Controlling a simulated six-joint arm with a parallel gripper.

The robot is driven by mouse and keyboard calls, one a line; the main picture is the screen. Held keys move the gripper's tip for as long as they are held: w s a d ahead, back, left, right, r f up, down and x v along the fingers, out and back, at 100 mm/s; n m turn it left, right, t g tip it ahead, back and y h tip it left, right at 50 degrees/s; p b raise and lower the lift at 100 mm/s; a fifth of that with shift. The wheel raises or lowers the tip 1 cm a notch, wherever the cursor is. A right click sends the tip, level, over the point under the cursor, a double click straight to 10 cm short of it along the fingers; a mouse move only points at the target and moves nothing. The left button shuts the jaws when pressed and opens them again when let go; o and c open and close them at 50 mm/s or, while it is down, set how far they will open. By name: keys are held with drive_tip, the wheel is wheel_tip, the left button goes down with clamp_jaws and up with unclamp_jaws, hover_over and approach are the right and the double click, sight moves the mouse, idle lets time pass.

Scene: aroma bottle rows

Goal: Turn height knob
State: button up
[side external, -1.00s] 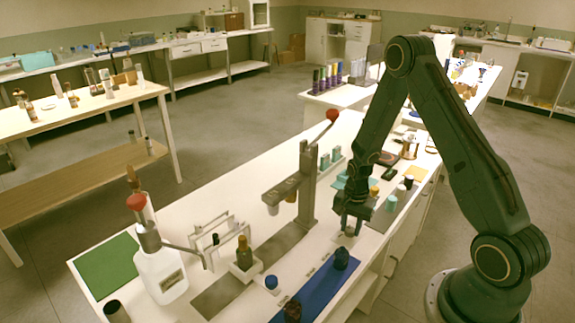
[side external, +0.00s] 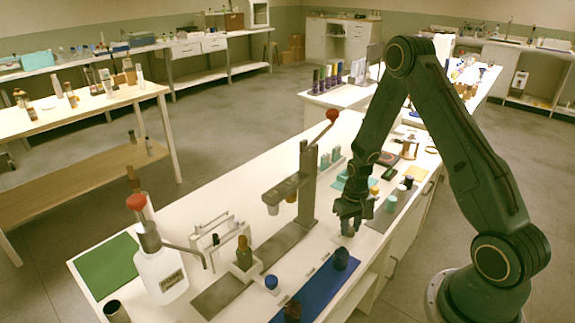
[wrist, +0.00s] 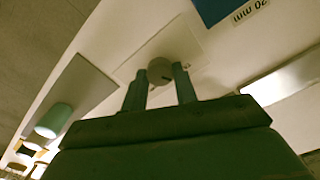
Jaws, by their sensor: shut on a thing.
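The height knob (wrist: 160,69) is a small round grey knob with a short dark mark on its face. It sits on a pale square plate (wrist: 192,45) in the wrist view. My gripper (wrist: 159,76) is shut on the knob, with one finger on each side of it. In the side external view my gripper (side external: 348,222) points down at the bench top, and its fingers partly hide the knob there.
A blue mat (side external: 322,287) with dark knobs lies at the bench front. A tall grey press stand (side external: 307,190) with a red-tipped lever rises to the left. A "20 mm" label (wrist: 250,12) shows in the wrist view.

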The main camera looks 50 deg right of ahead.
sight(350, 230)
drive_tip(key=shift+n, duration=1.5)
drive_tip(key=o, duration=1)
drive_tip(key=shift+c, duration=0.2)
drive_tip(key=shift+r, duration=0.1)
wheel_tip(350, 230, up, 14)
drive_tip(key=shift+f, duration=0.25)
drive_tip(key=shift+r, duration=0.1)
